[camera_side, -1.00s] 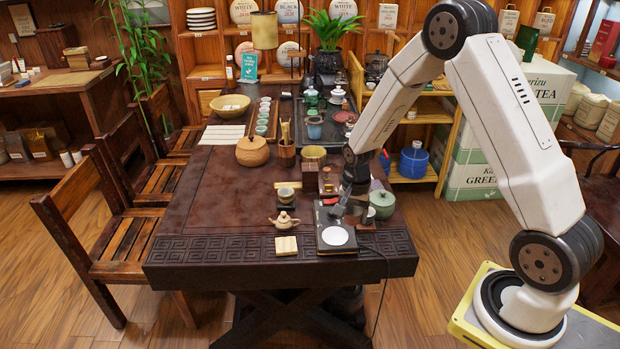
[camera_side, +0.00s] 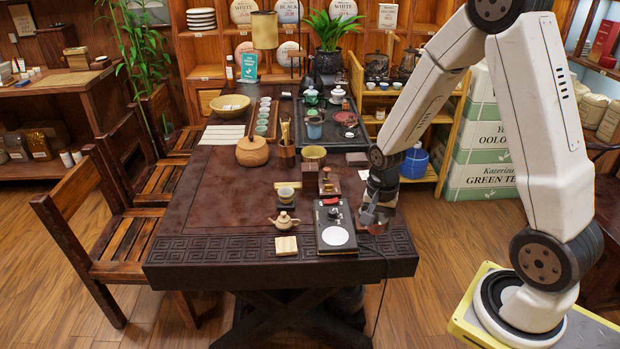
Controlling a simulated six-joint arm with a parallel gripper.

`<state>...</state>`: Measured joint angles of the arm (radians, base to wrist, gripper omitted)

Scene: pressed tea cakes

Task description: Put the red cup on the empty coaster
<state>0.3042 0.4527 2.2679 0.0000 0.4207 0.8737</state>
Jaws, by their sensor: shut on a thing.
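My gripper (camera_side: 377,212) is over the front right part of the table, right of the black device. It is shut on a small reddish thing (camera_side: 375,225) that looks like the red cup; the fingers hide much of it. A small cup (camera_side: 285,194) stands on a dark square base behind the clay teapot. Which piece is the empty coaster is hard to tell at this size.
The black device (camera_side: 328,238) with a round white disc lies between my gripper and the pale square. A small clay teapot (camera_side: 284,221) stands just behind that square. A small wooden stand (camera_side: 329,186) is behind the device.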

